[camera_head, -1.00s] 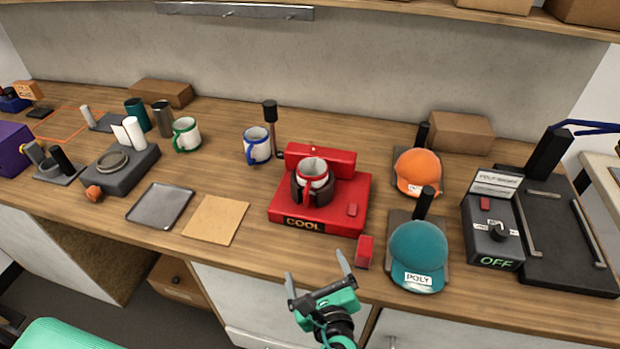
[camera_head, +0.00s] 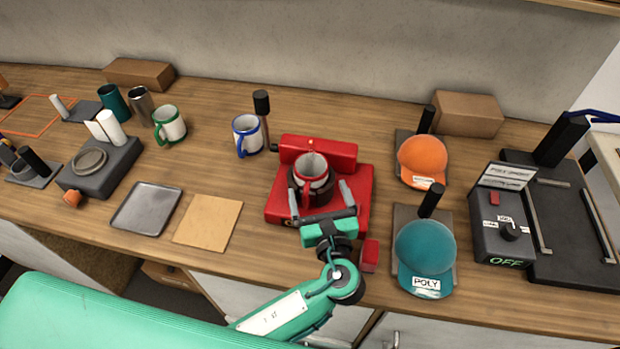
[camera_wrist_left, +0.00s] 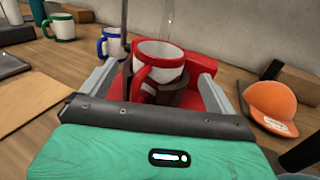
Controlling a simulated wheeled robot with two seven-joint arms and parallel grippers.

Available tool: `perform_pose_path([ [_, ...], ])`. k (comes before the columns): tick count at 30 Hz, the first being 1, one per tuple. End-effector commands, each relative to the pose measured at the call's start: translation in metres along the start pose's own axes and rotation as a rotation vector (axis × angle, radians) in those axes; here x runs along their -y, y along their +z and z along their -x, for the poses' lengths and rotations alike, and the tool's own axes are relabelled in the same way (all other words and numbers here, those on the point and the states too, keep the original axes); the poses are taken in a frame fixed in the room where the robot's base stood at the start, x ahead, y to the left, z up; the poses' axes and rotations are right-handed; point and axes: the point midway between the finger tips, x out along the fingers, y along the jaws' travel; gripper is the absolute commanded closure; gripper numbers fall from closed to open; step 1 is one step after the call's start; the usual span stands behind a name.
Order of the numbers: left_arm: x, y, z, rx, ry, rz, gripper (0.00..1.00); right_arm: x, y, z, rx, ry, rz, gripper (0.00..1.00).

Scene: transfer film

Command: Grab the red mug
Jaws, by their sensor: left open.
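The red mug (camera_head: 313,166), white with a red rim and red handle, sits upright in the dark holder of the red mug press (camera_head: 361,178). It also shows in the left wrist view (camera_wrist_left: 158,58), with its handle toward my gripper. My left gripper (camera_head: 319,192) is open and empty, at the front of the press. Its two fingers reach along either side of the mug, one left and one right, with a gap to each. In the left wrist view the fingers (camera_wrist_left: 150,90) flank the mug and handle. My right gripper is not in view.
A blue-handled mug (camera_head: 247,136) and a green-handled mug (camera_head: 170,125) stand to the left. A small red block (camera_head: 370,256) lies at the press's front right. A teal cap (camera_head: 425,250) and an orange cap (camera_head: 422,157) sit to the right. A tan board (camera_head: 208,222) lies left.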

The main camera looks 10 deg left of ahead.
Motion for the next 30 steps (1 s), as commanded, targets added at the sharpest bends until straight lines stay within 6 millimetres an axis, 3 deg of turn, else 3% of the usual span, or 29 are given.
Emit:
perform_pose_path([
  [5, 0.0, 0.001, -0.012, 0.0, 0.001, 0.0, 0.07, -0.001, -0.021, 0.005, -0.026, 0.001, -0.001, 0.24],
  [9, -0.001, 0.003, -0.033, 0.002, 0.002, -0.002, 0.07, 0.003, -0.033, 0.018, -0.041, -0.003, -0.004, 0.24],
  [15, 0.0, -0.001, -0.056, -0.002, -0.001, -0.001, 0.07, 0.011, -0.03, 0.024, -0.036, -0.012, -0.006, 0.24],
  [23, -0.001, -0.003, -0.058, -0.003, -0.001, 0.0, 0.07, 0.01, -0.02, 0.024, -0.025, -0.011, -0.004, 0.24],
  [30, -0.001, -0.003, -0.058, -0.003, -0.001, 0.0, 0.54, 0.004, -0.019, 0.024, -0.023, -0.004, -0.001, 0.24],
])
